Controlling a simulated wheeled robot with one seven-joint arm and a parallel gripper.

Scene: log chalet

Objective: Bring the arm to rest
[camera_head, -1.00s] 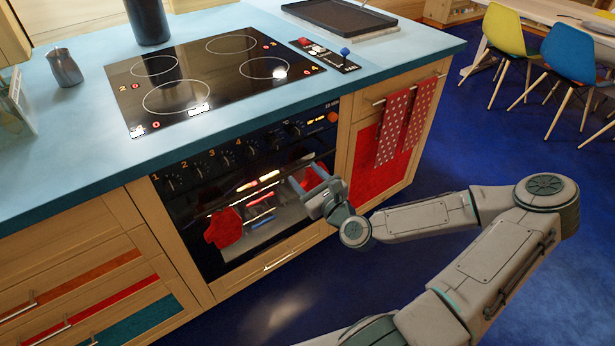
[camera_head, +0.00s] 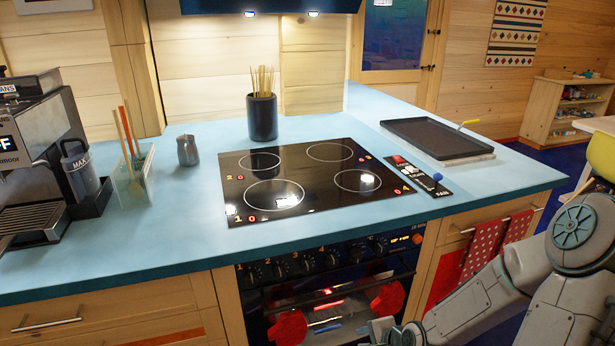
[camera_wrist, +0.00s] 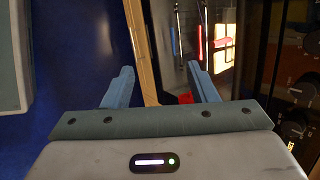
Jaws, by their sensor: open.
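My gripper shows in the wrist view (camera_wrist: 161,88) with its two blue fingers spread apart and nothing between them. It faces the front of the black oven (camera_wrist: 235,50), whose glass fills the right half of that view. In the head view only the top of my gripper's wrist shows at the bottom edge, in front of the oven (camera_head: 335,285); its fingers are not clear there. My arm is folded at the right of the head view, its elbow beside the counter's right end.
The blue counter (camera_head: 130,240) holds a black cooktop (camera_head: 330,205), a griddle tray (camera_head: 436,138), a utensil pot (camera_head: 262,118), a grey jug (camera_head: 188,151) and a coffee machine (camera_head: 35,160). Red towels (camera_head: 485,250) hang on the cabinet right of the oven.

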